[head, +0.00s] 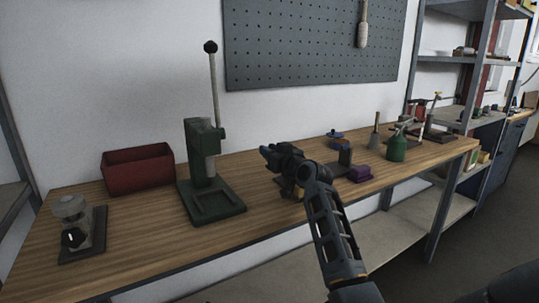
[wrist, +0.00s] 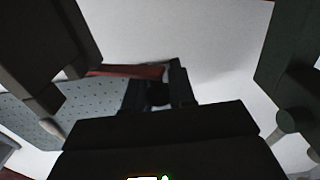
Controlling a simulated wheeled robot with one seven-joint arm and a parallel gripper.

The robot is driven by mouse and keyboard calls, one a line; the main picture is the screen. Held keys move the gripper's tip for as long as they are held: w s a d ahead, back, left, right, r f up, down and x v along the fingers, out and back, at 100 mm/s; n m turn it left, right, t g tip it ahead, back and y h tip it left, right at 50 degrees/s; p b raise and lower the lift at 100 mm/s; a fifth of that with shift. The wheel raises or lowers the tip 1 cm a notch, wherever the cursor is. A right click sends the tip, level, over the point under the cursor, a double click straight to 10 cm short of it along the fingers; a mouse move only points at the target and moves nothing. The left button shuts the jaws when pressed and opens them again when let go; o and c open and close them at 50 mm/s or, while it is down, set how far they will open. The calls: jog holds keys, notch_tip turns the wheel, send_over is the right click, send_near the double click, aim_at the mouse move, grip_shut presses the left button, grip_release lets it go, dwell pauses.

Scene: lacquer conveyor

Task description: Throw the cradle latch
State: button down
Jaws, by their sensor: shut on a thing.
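My gripper (head: 268,153) is over the middle of the bench, pointing left and away from the body. In the wrist view its dark fingers (wrist: 160,88) are close together on a small dark part (wrist: 158,94). I cannot tell from its shape whether this part is the cradle latch. A dark fixture base shows partly under and behind my gripper in the head view; my gripper and forearm hide most of it. No latch or cradle can be made out clearly.
The bench front (head: 215,235) is clear.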

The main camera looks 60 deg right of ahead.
jog(key=c, duration=1)
grip_release()
jog(key=shift+o, duration=0.2)
jog(key=shift+s, duration=0.1)
jog(key=v, duration=0.7)
jog(key=shift+s+a+b, duration=0.2)
jog(key=shift+s+b, duration=0.05)
jog(key=shift+b, duration=0.1)
jog(key=shift+c, duration=0.4)
